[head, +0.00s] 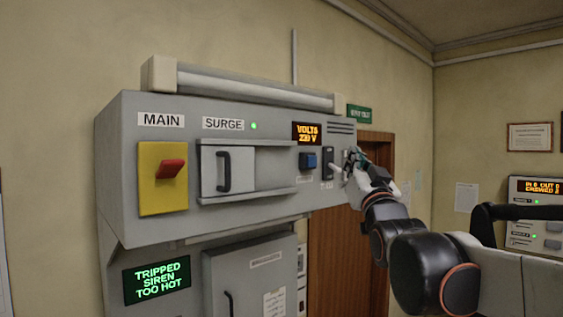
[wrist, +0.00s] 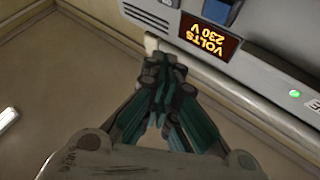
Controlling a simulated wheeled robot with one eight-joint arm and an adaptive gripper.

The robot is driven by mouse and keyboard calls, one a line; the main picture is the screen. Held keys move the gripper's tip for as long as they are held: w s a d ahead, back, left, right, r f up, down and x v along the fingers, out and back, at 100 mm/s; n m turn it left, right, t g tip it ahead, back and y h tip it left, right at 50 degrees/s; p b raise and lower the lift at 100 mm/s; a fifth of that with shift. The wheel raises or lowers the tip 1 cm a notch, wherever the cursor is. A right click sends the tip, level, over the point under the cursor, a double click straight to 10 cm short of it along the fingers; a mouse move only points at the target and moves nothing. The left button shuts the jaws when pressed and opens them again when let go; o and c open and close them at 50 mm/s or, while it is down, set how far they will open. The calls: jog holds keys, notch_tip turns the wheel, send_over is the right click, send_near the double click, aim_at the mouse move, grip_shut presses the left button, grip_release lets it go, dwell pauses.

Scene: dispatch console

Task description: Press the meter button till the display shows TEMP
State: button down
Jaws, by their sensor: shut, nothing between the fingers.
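The meter display (head: 307,133) on the grey console reads VOLTS 230 V in orange. It shows upside down in the wrist view (wrist: 210,36). A blue button (head: 308,160) sits just below it, over a label too small to read; part of it shows at the top edge of the wrist view (wrist: 222,10). My gripper (head: 352,158) is at the right end of the console, to the right of the blue button and apart from it. In the wrist view my gripper (wrist: 165,68) is shut and empty, its tips close to the display's corner in the picture.
A black switch (head: 328,163) lies between the blue button and my gripper. Left are the SURGE handle (head: 224,171), a green light and the red MAIN lever (head: 171,169) on yellow. A lower screen (head: 157,282) reads TRIPPED SIREN TOO HOT. A door (head: 335,240) stands behind.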

jog(key=w+a, duration=0.5)
jog(key=w, duration=0.2)
jog(key=shift+b, duration=0.45)
jog(key=shift+w+a, duration=0.1)
jog(key=shift+a, duration=0.05)
dwell(1.1)
jog(key=shift+w+a, duration=0.1)
jog(key=shift+w, duration=0.15)
jog(key=shift+w+a, duration=0.25)
dwell(0.9)
dwell(0.4)
jog(key=shift+s+d, duration=0.5)
jog(key=shift+s, duration=0.15)
jog(key=s+d, duration=0.1)
jog(key=s, duration=0.1)
jog(key=s+d, duration=0.2)
dwell(0.4)
